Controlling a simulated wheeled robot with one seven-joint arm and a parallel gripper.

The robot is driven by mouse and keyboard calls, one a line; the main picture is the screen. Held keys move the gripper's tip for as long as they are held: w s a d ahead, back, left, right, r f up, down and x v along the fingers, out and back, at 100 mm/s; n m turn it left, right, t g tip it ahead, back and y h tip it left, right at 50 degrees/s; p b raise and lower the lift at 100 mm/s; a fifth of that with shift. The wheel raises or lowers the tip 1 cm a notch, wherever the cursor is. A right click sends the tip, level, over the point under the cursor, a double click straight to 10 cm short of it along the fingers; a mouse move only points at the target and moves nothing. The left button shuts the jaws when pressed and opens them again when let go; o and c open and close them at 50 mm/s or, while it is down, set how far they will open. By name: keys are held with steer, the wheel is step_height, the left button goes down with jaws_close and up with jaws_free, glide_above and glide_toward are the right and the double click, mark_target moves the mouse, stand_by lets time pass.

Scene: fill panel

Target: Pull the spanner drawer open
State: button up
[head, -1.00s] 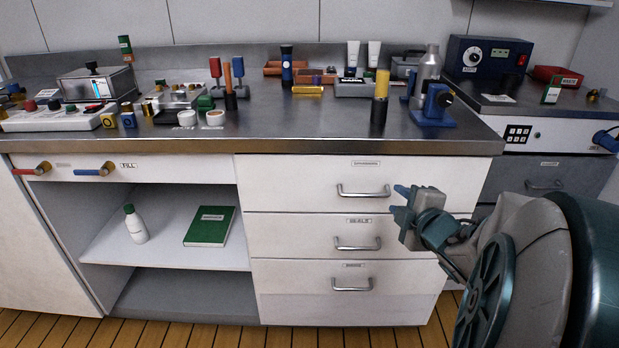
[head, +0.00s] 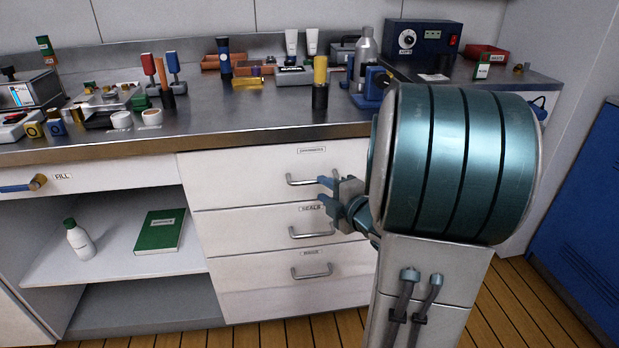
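A white cabinet holds three stacked drawers, all flush and shut. The top drawer (head: 240,178) has a long label too blurred to read surely; it may be the spanner drawer. Its bar handle (head: 298,183) is metal. The middle drawer (head: 240,232) is labelled SEALS; the bottom drawer's (head: 250,285) label is unclear. My gripper (head: 326,193) points left, its two blue fingertips apart with nothing between them that I can see. The upper fingertip overlaps the right part of the top handle in the picture. I cannot tell whether it touches. My arm hides the drawers' right ends.
The steel worktop (head: 230,125) overhangs the drawers and carries bottles, tools and a blue vise-like device (head: 372,85). An open shelf with a white bottle (head: 78,238) and green book (head: 160,231) is left. A blue cabinet (head: 580,200) stands right. Wooden floor (head: 500,300) is clear.

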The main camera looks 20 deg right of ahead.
mark_target(312, 183)
steer(key=b+x, duration=0.1)
steer(key=x, duration=0.5)
steer(key=shift+w+a+f, duration=0.1)
steer(key=shift+w, duration=0.2)
jaws_close()
